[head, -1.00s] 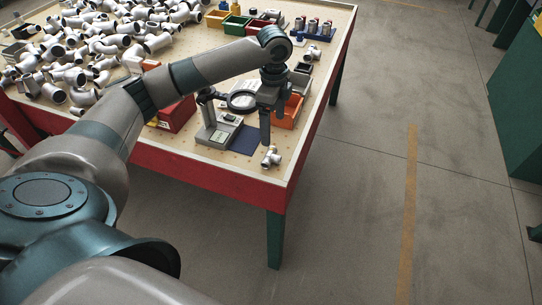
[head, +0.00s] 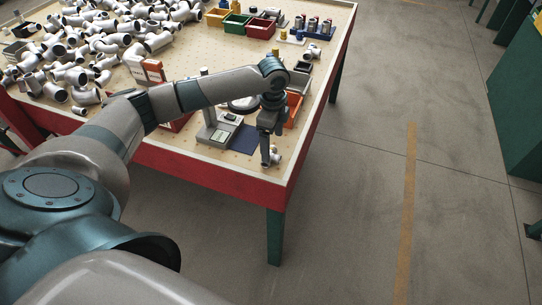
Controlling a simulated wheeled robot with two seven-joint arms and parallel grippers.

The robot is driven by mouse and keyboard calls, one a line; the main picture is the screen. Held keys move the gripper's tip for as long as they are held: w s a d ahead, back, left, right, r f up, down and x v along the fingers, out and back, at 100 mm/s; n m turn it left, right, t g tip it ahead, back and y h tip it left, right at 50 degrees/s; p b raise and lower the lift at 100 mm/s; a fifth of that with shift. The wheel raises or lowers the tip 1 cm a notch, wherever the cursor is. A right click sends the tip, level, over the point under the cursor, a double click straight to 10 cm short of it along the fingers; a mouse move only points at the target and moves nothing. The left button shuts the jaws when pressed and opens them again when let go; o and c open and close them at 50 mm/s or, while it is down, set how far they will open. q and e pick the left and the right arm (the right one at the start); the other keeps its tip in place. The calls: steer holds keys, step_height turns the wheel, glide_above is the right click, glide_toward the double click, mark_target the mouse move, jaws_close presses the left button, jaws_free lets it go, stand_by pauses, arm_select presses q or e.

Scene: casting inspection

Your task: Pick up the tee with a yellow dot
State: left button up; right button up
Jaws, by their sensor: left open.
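A small metallic tee (head: 277,156) stands near the table's front right corner. The finger of my left gripper (head: 268,157) covers part of it, and I cannot make out a yellow dot on it now. My left gripper is open, points down and is right at the tee, with a fingertip in front of it. I cannot tell whether it touches the tee. My right gripper is not in view.
A magnifier stand (head: 215,130) and a dark blue mat (head: 244,140) lie left of the gripper. An orange bin (head: 293,110) is behind it. Many pipe fittings (head: 75,75) heap at the back left. A red table edge (head: 230,182) runs along the front.

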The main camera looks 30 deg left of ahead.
mark_target(271, 150)
arm_select(q)
steer(key=f, duration=0.1)
steer(key=f+p, duration=0.1)
steer(key=f, duration=0.1)
steer(key=shift+s, duration=0.35)
steer(key=shift+a+f, duration=0.1)
steer(key=shift+f, duration=0.55)
steer(key=c, duration=1.4)
steer(key=shift+w+r, duration=0.1)
